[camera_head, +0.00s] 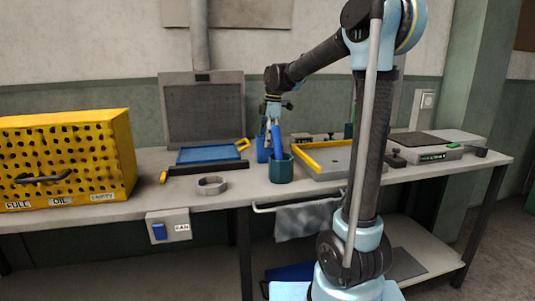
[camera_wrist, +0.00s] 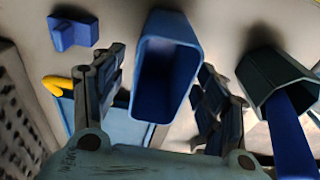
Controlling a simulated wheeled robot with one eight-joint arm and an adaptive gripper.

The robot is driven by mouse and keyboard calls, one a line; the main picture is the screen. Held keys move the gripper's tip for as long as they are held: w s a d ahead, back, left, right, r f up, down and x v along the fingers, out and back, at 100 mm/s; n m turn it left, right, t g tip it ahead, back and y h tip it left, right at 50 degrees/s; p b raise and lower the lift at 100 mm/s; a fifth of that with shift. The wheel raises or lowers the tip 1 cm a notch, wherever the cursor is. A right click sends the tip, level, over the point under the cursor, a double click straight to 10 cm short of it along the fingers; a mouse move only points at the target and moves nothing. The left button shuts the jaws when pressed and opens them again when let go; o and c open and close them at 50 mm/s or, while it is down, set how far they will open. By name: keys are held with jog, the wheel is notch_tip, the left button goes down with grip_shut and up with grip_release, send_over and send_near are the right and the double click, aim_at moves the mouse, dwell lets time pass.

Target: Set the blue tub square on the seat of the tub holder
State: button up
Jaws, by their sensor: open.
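The blue tub (camera_wrist: 165,72), a deep rounded rectangular cup with a dark inside, appears between my gripper's fingers (camera_wrist: 161,75) in the wrist view. The fingers are spread, one to either side, and contact cannot be made out. In the head view my gripper (camera_head: 273,108) points down above the bench, over the blue tub (camera_head: 263,150), which is partly hidden by the teal cup. I cannot identify the tub holder or its seat with certainty. A small stepped blue piece (camera_wrist: 73,33) lies at upper left in the wrist view.
A teal cup (camera_head: 280,169) with a long blue piece in it stands close to the tub; it also shows in the wrist view (camera_wrist: 268,80). A hexagonal ring (camera_head: 212,186), a blue tray (camera_head: 208,153) and a yellow-rimmed tray (camera_head: 318,172) flank it. A yellow perforated cabinet (camera_head: 122,160) stands left.

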jog(key=c, duration=1.2)
jog(key=shift+r, duration=0.15)
jog(key=shift+c, duration=0.2)
